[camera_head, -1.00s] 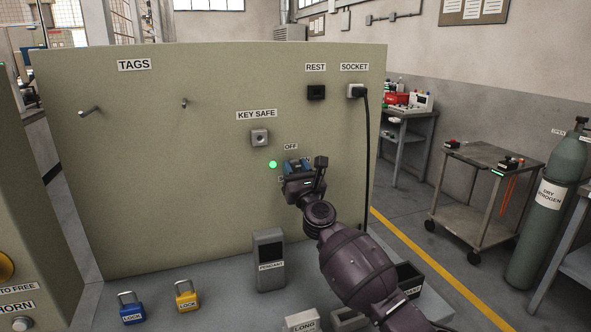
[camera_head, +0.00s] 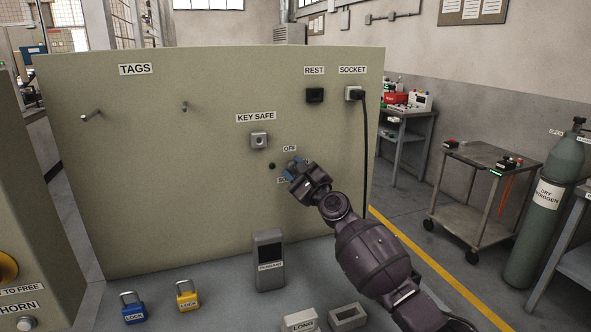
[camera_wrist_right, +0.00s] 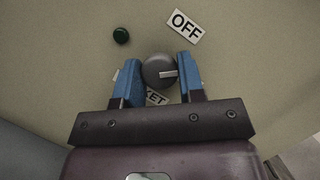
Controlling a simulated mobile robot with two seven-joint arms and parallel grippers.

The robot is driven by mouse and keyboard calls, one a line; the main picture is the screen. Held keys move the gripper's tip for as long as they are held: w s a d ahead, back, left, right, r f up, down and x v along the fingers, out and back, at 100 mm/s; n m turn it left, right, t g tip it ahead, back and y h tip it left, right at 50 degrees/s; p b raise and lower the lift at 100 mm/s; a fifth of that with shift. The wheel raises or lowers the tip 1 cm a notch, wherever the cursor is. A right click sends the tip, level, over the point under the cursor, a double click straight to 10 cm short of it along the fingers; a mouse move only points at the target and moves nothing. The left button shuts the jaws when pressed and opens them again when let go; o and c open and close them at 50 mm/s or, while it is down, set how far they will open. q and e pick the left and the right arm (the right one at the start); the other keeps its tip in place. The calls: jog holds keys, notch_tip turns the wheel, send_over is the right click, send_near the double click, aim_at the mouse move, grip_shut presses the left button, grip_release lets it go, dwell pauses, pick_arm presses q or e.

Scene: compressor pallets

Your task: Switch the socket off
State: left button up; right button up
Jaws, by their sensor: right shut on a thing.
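The socket's rotary switch is a round grey knob (camera_wrist_right: 158,71) with a pale pointer mark, seen in the right wrist view. The mark points to the right of that picture. My right gripper (camera_wrist_right: 158,82) has its blue fingers on both sides of the knob, shut on it. In the head view the right gripper (camera_head: 292,170) covers the knob. The OFF label (camera_head: 289,149) is just above; it also shows in the wrist view (camera_wrist_right: 184,28). A lower label is partly hidden by the gripper. The indicator lamp (camera_head: 272,166) beside the knob is dark. My left gripper is out of view.
The panel also carries a key safe (camera_head: 259,140), a black rest (camera_head: 315,95) and a socket (camera_head: 353,93) with a plugged-in cable. Below stand a pendant (camera_head: 269,262), a blue lock (camera_head: 132,309) and a yellow lock (camera_head: 187,295).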

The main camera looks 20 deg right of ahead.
jog(key=shift+d+r+n+g+y+p, duration=0.15)
jog(key=shift+n+g+p, duration=0.45)
jog(key=shift+n, duration=1.1)
jog(key=shift+a+n+g+y+p, duration=0.1)
jog(key=shift+n+g+p, duration=0.5)
jog(key=shift+n, duration=1.1)
jog(key=shift+d+r+n+g+y+p, duration=0.15)
jog(key=shift+n+g+p, duration=0.45)
jog(key=shift+n, duration=1.1)
jog(key=shift+a+f, duration=0.1)
jog(key=shift+f, duration=0.05)
jog(key=o, duration=0.9)
jog(key=shift+s, duration=0.1)
